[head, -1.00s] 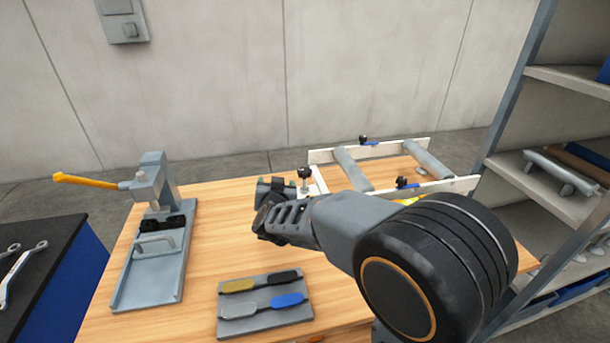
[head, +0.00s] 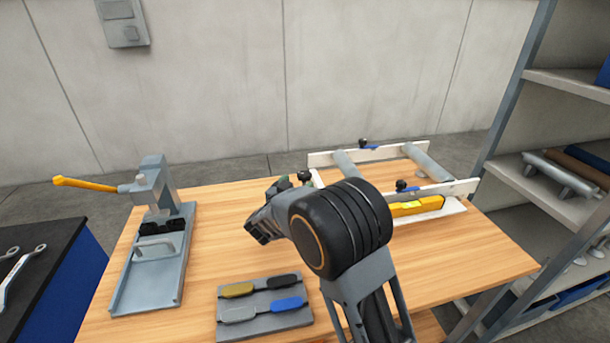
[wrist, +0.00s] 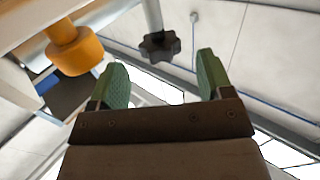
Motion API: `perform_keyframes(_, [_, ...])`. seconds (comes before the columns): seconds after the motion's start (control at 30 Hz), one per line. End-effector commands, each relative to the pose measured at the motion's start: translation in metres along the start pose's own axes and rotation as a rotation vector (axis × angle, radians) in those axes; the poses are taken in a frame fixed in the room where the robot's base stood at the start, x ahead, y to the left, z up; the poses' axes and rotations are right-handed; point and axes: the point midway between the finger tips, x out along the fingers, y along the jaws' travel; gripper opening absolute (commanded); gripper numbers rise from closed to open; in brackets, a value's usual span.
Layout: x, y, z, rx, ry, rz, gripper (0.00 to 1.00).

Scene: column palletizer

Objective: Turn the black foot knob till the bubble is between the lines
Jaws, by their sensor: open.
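The black foot knob (head: 304,176) is at the near left corner of the white roller frame (head: 325,157), partly hidden behind my arm. In the wrist view a black star-shaped knob (wrist: 158,46) sits on a grey rod, just beyond and between my fingertips, not touching them. My gripper (wrist: 158,78) is open and empty, with green pads. In the head view my gripper (head: 283,184) is mostly hidden by my wrist, just left of the knob. The yellow level (head: 425,205) lies along the frame's near side. Its bubble is too small to read.
A grey press (head: 155,195) with an orange lever stands at the left. A grey tray (head: 262,325) with coloured handles lies in front. Other black knobs (head: 363,143) with blue levers are on the frame. An orange part (wrist: 70,50) is left of my gripper.

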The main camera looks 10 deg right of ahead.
Motion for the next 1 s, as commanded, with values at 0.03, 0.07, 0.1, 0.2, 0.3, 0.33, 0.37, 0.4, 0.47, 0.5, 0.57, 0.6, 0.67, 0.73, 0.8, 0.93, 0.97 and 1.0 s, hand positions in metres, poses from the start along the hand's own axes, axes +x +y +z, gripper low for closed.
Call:
perform_keyframes(0.03, [0.01, 0.001, 0.0, 0.0, -0.001, 0.004, 0.73])
perform_keyframes(0.07, [0.015, 0.001, 0.0, 0.0, 0.0, 0.004, 0.73])
perform_keyframes(0.1, [0.021, 0.001, -0.001, 0.0, 0.0, 0.002, 0.73])
perform_keyframes(0.2, [0.035, 0.001, 0.0, 0.0, 0.0, 0.002, 0.73])
perform_keyframes(0.3, [0.045, 0.0, 0.0, 0.0, -0.001, 0.0, 0.73])
perform_keyframes(0.33, [0.047, 0.0, 0.0, 0.0, -0.001, 0.0, 0.73])
perform_keyframes(0.37, [0.049, 0.0, 0.0, 0.001, -0.001, 0.0, 0.73])
perform_keyframes(0.4, [0.051, 0.0, 0.0, 0.001, -0.001, 0.0, 0.73])
perform_keyframes(0.47, [0.054, 0.0, 0.0, 0.001, -0.001, 0.0, 0.73])
perform_keyframes(0.5, [0.055, 0.0, 0.0, 0.001, -0.001, 0.0, 0.73])
perform_keyframes(0.57, [0.056, 0.0, 0.0, 0.001, -0.001, 0.0, 0.73])
perform_keyframes(0.6, [0.057, 0.0, 0.0, 0.001, -0.001, 0.0, 0.73])
perform_keyframes(0.67, [0.057, 0.0, 0.0, 0.001, -0.001, -0.001, 0.73])
perform_keyframes(0.73, [0.057, 0.0, 0.0, 0.001, -0.001, -0.001, 0.73])
perform_keyframes(0.8, [0.057, 0.0, 0.0, 0.001, -0.001, -0.001, 0.73])
perform_keyframes(0.93, [0.056, 0.0, 0.0, 0.001, -0.001, -0.001, 0.63])
perform_keyframes(0.97, [0.056, 0.0, 0.0, 0.001, -0.001, -0.001, 0.6])
perform_keyframes(1.0, [0.056, 0.0, 0.0, 0.001, -0.001, -0.001, 0.56])
